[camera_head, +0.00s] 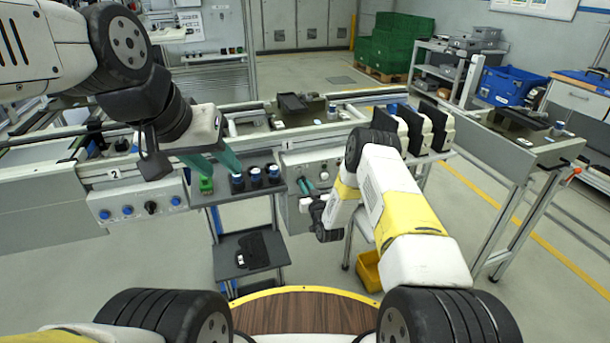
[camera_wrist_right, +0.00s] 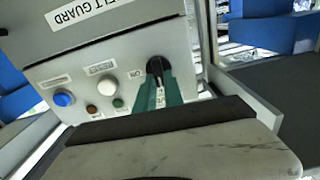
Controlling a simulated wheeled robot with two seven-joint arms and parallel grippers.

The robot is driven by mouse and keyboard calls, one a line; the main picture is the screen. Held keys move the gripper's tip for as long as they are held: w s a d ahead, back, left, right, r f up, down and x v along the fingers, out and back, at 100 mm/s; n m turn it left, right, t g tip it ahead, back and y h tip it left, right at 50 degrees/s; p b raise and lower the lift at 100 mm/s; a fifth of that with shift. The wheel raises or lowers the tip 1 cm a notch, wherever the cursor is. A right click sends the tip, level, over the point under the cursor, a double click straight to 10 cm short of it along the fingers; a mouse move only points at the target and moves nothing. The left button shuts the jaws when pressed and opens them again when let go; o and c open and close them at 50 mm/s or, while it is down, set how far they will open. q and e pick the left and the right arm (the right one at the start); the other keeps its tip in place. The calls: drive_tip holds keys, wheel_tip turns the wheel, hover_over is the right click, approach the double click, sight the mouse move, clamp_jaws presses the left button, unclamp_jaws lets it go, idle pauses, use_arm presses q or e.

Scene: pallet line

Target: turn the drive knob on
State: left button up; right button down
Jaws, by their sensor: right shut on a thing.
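The drive knob (camera_wrist_right: 157,66) is a black rotary knob at the right of a grey control panel (camera_wrist_right: 120,52), with an "ON" label to its left. My right gripper (camera_wrist_right: 164,92) has its teal fingers on the knob, one on each side, shut on it. In the head view my right gripper (camera_head: 304,187) reaches the panel front (camera_head: 318,162) under the conveyor; the knob is hidden there. Which way the knob points is hard to tell. My left gripper (camera_head: 212,163) is open and empty, its teal fingers apart above the shelf at the left.
The panel also has a blue button (camera_wrist_right: 63,99), a brown one (camera_wrist_right: 91,109) and a green one (camera_wrist_right: 118,103). A shelf holds a green item (camera_head: 206,185) and several dark-blue capped items (camera_head: 255,176). Another panel (camera_head: 140,201) is at left. A yellow bin (camera_head: 369,271) stands below.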

drive_tip(key=m, duration=1.1)
drive_tip(key=d+f+m, duration=0.1)
drive_tip(key=m, duration=0.5)
drive_tip(key=shift+w, duration=0.15)
drive_tip(key=shift+m, duration=0.4)
drive_tip(key=c, duration=1.4)
unclamp_jaws()
drive_tip(key=shift+c, duration=0.2)
drive_tip(key=v, duration=0.8)
